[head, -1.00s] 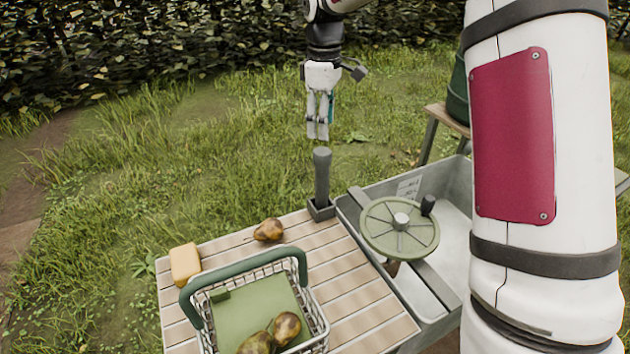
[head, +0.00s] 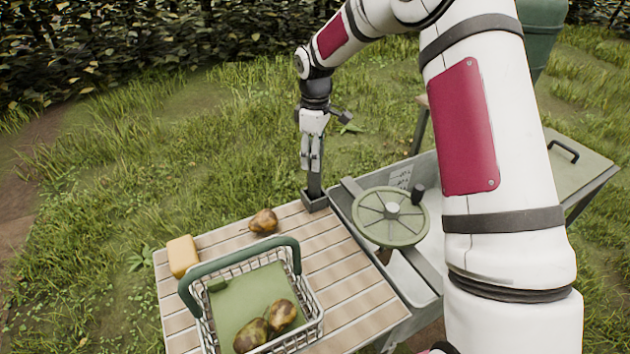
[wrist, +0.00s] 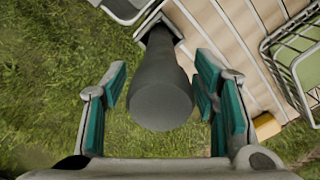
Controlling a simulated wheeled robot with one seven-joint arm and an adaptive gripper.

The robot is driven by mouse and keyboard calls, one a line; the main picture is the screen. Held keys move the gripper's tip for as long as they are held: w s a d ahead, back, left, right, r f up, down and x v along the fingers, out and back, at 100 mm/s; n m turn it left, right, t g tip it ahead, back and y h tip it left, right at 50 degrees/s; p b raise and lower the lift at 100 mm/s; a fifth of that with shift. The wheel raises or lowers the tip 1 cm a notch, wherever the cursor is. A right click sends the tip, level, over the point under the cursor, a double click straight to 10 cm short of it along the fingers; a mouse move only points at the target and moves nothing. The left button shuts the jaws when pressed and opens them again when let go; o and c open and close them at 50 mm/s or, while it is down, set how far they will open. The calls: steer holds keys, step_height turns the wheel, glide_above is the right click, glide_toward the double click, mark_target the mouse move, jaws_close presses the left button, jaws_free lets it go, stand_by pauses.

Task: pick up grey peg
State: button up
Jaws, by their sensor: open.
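The grey peg (head: 315,183) stands upright in a dark square holder (head: 314,201) at the far corner of the slatted table. In the wrist view the peg (wrist: 162,95) shows its round top between my two teal-padded fingers, with a gap on each side. My gripper (head: 311,168) points down over the peg and is open. Its fingers hide the peg's upper part in the head view. In the wrist view my gripper (wrist: 163,95) holds nothing.
The table (head: 335,265) carries a wire basket (head: 318,318) with pears (head: 281,314), another pear (head: 264,222) and a yellow block (head: 182,255). A grey basin (head: 347,208) with a green wheel (head: 393,217) stands close right of the peg. Grass lies behind.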

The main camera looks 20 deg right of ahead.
steer(key=shift+f, duration=1.35)
jaws_close()
steer(key=shift+r, duration=0.1)
step_height(320, 180, up, 10)
steer(key=shift+f+b, duration=0.1)
steer(key=shift+b, duration=0.4)
step_height(320, 180, up, 7)
steer(key=p, duration=0.1)
